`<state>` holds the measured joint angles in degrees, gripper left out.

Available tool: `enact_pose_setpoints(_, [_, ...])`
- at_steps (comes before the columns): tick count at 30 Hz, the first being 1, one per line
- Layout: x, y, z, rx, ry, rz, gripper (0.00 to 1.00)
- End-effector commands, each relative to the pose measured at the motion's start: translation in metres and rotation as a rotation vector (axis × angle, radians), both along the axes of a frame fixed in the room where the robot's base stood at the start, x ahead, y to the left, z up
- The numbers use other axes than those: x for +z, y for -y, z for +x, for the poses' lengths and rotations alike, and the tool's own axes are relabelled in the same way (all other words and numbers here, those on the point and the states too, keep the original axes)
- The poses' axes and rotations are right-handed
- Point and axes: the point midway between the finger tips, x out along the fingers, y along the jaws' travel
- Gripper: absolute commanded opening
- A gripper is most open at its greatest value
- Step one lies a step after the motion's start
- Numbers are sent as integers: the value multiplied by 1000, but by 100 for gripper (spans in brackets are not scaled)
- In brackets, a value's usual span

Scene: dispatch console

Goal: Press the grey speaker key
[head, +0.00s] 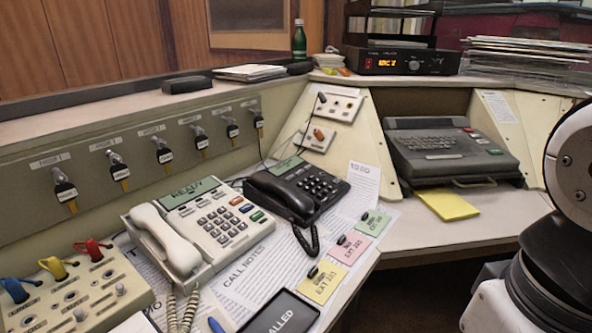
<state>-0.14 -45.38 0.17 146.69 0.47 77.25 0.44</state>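A cream desk phone (208,236) sits on the left part of the desk, its handset (166,240) resting in the cradle on its left side. Its green display (190,193) reads "READY". The labels on these keys are too small to read, so I cannot tell for sure which is the speaker key. My gripper is outside the view; only part of my arm shows at the right edge.
A black phone (290,190) stands close behind the cream one. Coloured notes, including a yellow one (321,281), and a dark tablet (280,314) lie in front. A plug panel (75,300) is at left. A grey typewriter-like machine (450,150) stands at right.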

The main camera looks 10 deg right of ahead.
Motion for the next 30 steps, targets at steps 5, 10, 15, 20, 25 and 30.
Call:
enact_pose_setpoints(5, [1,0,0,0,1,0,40])
enact_pose_setpoints(10, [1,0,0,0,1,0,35])
enact_pose_setpoints(15, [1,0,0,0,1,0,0])
enact_pose_setpoints(20, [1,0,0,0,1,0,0])
enact_pose_setpoints(25, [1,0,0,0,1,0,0])
enact_pose_setpoints(30, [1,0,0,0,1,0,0])
